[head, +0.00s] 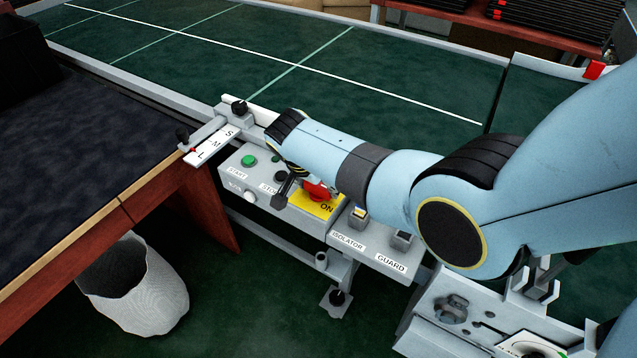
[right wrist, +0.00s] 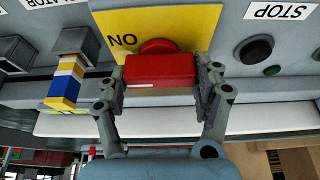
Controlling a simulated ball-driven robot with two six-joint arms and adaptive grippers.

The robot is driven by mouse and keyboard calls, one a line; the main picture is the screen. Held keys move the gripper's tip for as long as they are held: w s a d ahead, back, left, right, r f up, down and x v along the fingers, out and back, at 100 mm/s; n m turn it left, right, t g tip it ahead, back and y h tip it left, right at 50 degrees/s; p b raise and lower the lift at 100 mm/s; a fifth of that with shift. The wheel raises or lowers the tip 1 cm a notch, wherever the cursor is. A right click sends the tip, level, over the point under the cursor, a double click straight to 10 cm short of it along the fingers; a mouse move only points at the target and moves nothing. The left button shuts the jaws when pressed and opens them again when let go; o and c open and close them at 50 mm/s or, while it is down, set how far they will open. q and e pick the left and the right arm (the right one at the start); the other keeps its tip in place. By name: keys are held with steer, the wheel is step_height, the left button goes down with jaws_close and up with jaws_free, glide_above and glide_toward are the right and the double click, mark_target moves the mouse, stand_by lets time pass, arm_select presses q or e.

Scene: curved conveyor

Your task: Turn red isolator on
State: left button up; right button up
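The red isolator (head: 317,191) is a red rotary handle on a yellow plate (head: 306,205) marked ON, on the grey control panel. In the right wrist view the red isolator (right wrist: 160,70) lies as a horizontal bar in front of the yellow plate (right wrist: 200,18), whose ON text is upside down. My right gripper (right wrist: 161,78) has one finger at each end of the bar, and both pads appear to touch it. In the head view my right gripper (head: 302,188) is at the isolator, partly hidden by my wrist. My left gripper is not in view.
The panel carries a green start button (head: 249,160), a black stop button (head: 281,176), and ISOLATOR and GUARD labels beside key-like blocks (head: 358,215). The green conveyor (head: 300,80) lies behind. A desk (head: 90,150) and a white bin (head: 140,290) stand at the left.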

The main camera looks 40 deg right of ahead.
steer(key=o, duration=0.5)
steer(key=shift+c, duration=0.2)
steer(key=shift+a+r, duration=0.1)
steer(key=v, duration=1.2)
steer(key=shift+s, duration=0.1)
